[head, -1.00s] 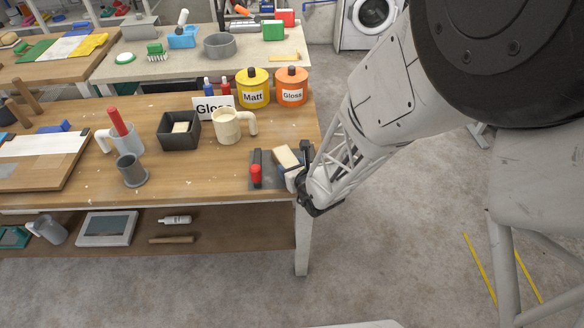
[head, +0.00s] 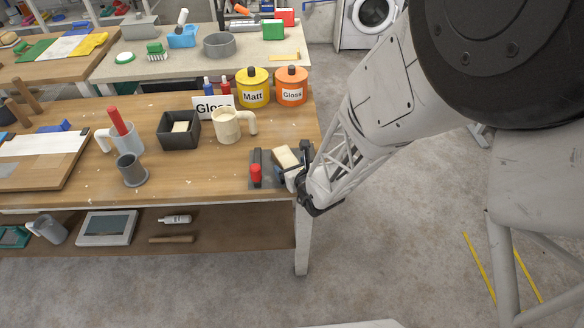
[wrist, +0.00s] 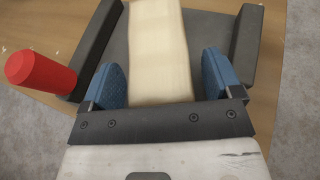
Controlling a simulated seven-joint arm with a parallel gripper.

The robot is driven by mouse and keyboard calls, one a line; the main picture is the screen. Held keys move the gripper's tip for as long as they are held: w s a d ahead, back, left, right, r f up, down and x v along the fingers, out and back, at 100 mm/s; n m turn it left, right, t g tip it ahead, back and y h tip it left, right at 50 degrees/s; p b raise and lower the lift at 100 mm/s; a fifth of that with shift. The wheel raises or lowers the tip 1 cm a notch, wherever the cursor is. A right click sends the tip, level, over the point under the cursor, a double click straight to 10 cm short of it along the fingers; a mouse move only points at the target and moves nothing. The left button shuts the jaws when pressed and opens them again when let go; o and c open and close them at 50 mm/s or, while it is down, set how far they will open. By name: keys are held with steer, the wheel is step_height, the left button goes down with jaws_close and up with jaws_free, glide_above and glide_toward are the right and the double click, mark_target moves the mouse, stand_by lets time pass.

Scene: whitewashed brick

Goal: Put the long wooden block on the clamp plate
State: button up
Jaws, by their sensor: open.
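The long wooden block (head: 286,156) is pale. In the wrist view the block (wrist: 158,35) lies lengthwise between the two dark upright jaws of the grey clamp plate (wrist: 210,32), over the plate. Its near end reaches between my fingers. The clamp plate (head: 269,180) sits at the bench's front right corner, with a red handle (head: 255,173) on its left side. My gripper (wrist: 160,82) is open, with one blue finger pad on each side of the block. In the head view my gripper (head: 295,176) partly hides the block and plate.
A beige mug (head: 226,127), a black box (head: 179,141) and a yellow Matt tin (head: 254,92) stand left of and behind the clamp. An orange Gloss tin (head: 291,95) stands behind it. The bench's right edge is close to my gripper, with open floor beyond.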

steer(key=shift+r, duration=0.1)
steer(key=v, duration=1.2)
stand_by(0.6)
steer(key=s+a+r+n+g+y, duration=0.3)
steer(key=s+r+n+g, duration=0.1)
steer(key=r+n, duration=0.45)
steer(key=s+a+r+n+g+y, duration=0.3)
steer(key=r+n, duration=0.5)
steer(key=n, duration=0.2)
steer(key=s+d+r+n+g+h, duration=0.1)
steer(key=s+d+r+n+h, duration=0.3)
steer(key=d, duration=0.4)
steer(key=s+d+r+n+g+h, duration=0.2)
steer(key=s+d+r+n+h, duration=0.3)
steer(key=s+d+n+h, duration=0.1)
steer(key=d+n+h, duration=0.1)
steer(key=d+n, duration=0.1)
steer(key=n, duration=0.1)
steer(key=shift+r, duration=0.35)
